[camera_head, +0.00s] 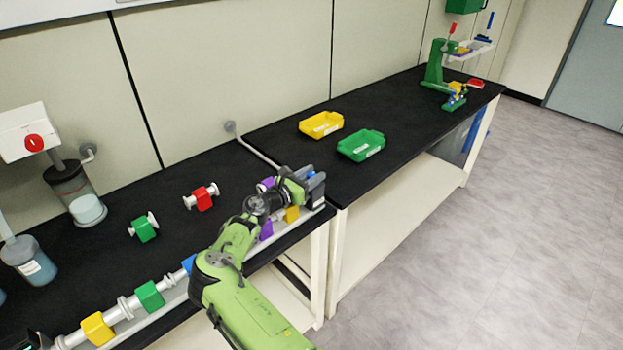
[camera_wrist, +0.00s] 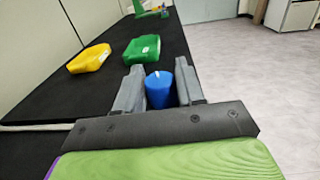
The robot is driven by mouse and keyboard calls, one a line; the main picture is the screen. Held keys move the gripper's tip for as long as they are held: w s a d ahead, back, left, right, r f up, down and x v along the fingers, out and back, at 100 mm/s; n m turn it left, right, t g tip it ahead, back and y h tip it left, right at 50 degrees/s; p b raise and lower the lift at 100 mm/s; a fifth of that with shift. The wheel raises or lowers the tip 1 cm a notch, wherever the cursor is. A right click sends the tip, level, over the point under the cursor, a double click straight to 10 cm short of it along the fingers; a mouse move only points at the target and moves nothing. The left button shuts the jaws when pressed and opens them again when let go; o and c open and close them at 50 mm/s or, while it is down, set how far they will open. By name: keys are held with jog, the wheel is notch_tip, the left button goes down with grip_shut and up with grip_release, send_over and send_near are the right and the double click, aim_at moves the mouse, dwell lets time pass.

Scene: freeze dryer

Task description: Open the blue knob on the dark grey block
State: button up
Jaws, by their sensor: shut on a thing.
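The blue knob (camera_wrist: 159,90) stands between the two grey fingers of my gripper (camera_wrist: 160,92) in the wrist view. The fingers are shut on its sides. In the head view my gripper (camera_head: 312,180) is at the right end of the pipe line, by the near corner of the black bench. Only a small bit of blue shows there among the fingers. I cannot clearly tell the dark grey block from my dark gripper parts in the head view, and it is hidden in the wrist view.
A green tray (camera_head: 361,146) and a yellow tray (camera_head: 321,124) lie on the bench beyond my gripper. Yellow, green and purple valve blocks line the pipe along the front edge. A loose red valve (camera_head: 203,198) and green valve (camera_head: 144,229) lie behind it. Open floor is at right.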

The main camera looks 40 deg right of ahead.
jog(key=o, duration=0.9)
jog(key=a, duration=1)
jog(key=s+a+p, duration=0.1)
jog(key=a, duration=0.4)
jog(key=shift+s+a, duration=0.1)
jog(key=shift+a, duration=0.25)
